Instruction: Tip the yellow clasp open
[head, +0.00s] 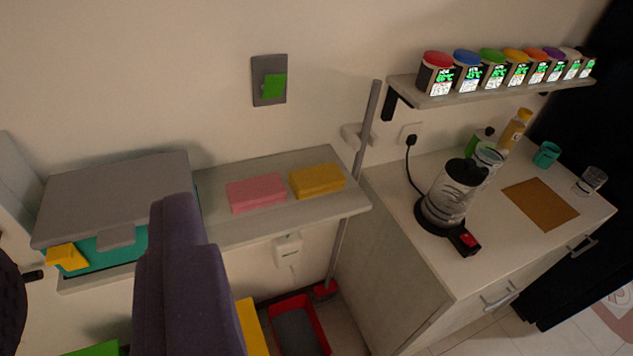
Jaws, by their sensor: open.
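The yellow clasp (67,256) sticks out from the front left of a teal box (113,252) with a grey lid (115,190). The clasp is at the lower left of the picture, just below the lid's front edge. The lid lies closed on the box, and a grey tab (116,238) hangs at its front. I cannot make out my gripper's fingers in this view. Nothing is seen touching the clasp.
A large purple shape (180,280) stands close in front, covering the box's right front. Pink (256,193) and yellow (317,180) blocks lie on the grey shelf (250,229). A counter (415,249) with a kettle (455,192) is right.

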